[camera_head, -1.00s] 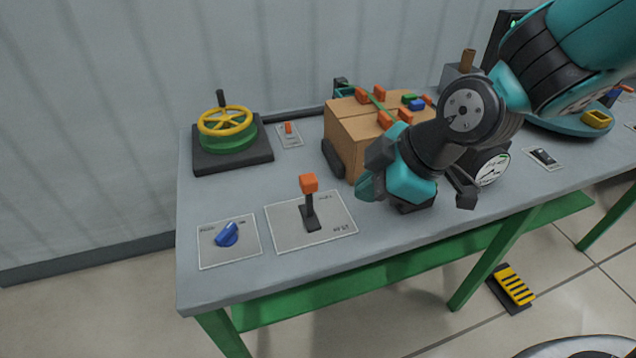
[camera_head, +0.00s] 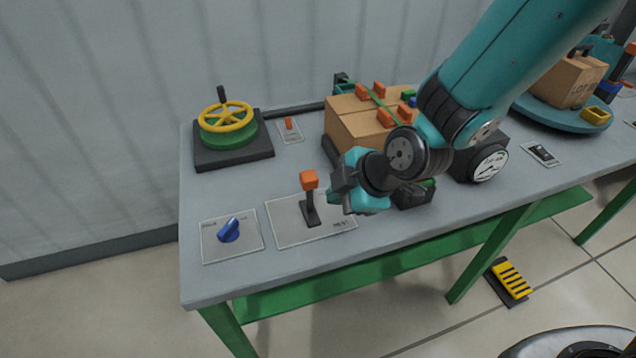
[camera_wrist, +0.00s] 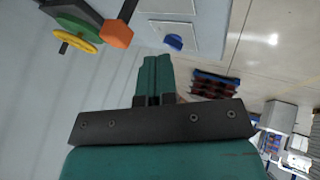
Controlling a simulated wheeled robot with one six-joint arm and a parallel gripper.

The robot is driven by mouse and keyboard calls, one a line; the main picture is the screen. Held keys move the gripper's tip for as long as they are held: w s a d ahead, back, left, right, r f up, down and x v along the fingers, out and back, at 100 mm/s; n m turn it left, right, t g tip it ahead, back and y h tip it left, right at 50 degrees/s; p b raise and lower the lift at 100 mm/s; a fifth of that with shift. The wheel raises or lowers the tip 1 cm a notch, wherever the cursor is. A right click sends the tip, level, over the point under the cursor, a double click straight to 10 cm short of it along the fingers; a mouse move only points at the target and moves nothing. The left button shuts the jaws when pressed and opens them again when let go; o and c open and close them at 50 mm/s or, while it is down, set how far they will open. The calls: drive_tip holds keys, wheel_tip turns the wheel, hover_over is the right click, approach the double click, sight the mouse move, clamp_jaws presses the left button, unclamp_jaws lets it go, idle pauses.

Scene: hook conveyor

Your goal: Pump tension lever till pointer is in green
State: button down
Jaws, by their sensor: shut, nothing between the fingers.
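A black lever with an orange knob (camera_head: 309,181) stands roughly upright on a pale plate at the front of the bench. The orange knob also shows at the upper left of the wrist view (camera_wrist: 117,34). My gripper (camera_head: 334,201) is just right of this lever, apart from it. In the wrist view its two fingers (camera_wrist: 154,80) are together with nothing between them. A round white gauge (camera_head: 488,164) stands on a black box behind my arm. Its pointer and any green zone are too small to read. I cannot tell which control is the tension lever.
A blue knob (camera_head: 229,230) sits left of the lever. A yellow handwheel (camera_head: 224,118) is at the back left. A cardboard box (camera_head: 350,128) stands behind my gripper. A small black block (camera_head: 412,197) is right of my gripper. The front-left bench edge is clear.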

sight(309, 194)
drive_tip(key=w+a+f+p, duration=0.2)
drive_tip(key=w+a+f, duration=0.1)
drive_tip(key=w, duration=0.2)
drive_tip(key=shift+w+a+f+p, duration=0.2)
drive_tip(key=shift+w+f+p, duration=0.05)
drive_tip(key=shift+f+p, duration=0.1)
